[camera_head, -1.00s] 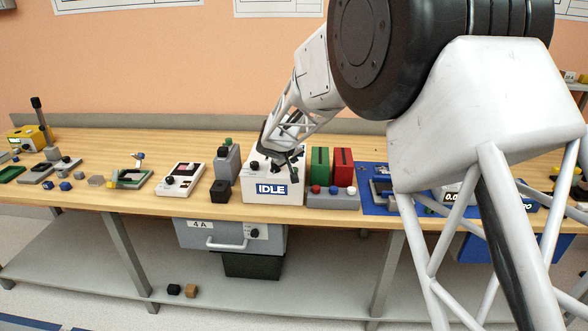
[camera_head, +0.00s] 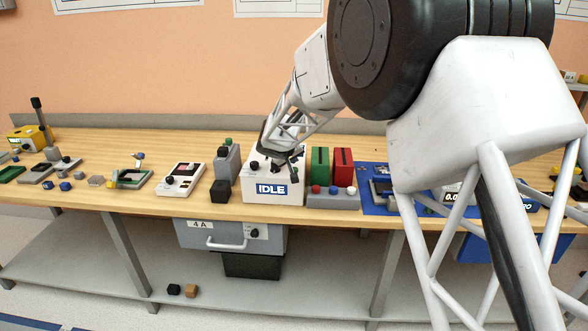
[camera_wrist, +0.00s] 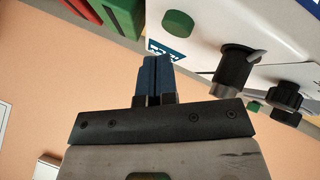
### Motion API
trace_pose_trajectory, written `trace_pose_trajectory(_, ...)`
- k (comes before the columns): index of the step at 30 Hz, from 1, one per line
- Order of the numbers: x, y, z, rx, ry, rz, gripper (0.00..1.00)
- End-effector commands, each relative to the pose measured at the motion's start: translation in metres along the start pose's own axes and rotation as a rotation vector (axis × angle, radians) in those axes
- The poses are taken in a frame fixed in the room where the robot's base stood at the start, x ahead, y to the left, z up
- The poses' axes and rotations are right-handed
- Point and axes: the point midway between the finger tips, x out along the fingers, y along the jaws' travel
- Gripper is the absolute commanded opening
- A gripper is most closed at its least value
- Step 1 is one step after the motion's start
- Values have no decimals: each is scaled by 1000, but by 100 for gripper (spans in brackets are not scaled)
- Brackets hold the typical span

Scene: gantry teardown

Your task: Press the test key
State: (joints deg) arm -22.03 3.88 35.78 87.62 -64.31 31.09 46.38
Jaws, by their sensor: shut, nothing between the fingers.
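The white box with the blue IDLE display (camera_head: 271,190) stands mid-bench. In the wrist view, a round green key (camera_wrist: 178,23) shows on the white panel, with part of the display (camera_wrist: 172,46) beside it. I cannot read any label on the key. My gripper (camera_wrist: 160,62) is shut and empty, its blue fingertips overlapping the display edge in the picture, just below the green key. I cannot tell whether they touch the box. In the head view my gripper (camera_head: 287,166) is over the top of the box and partly hides it.
Black knobs (camera_wrist: 235,68) stand on the panel to the right of the fingers in the wrist view. Green (camera_head: 320,163) and red (camera_head: 343,166) blocks stand right of the box. A grey block with a black cube (camera_head: 220,190) stands to its left.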

Motion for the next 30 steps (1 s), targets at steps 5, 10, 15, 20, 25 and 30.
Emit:
trace_pose_trajectory(5,0,0,0,0,0,0,0)
trace_pose_trajectory(10,0,0,0,0,0,0,0)
trace_pose_trajectory(15,0,0,0,0,0,0,0)
trace_pose_trajectory(20,2,-1,1,0,0,0,0)
trace_pose_trajectory(25,5,-4,3,0,0,0,0)
trace_pose_trajectory(30,6,-4,4,0,0,0,0)
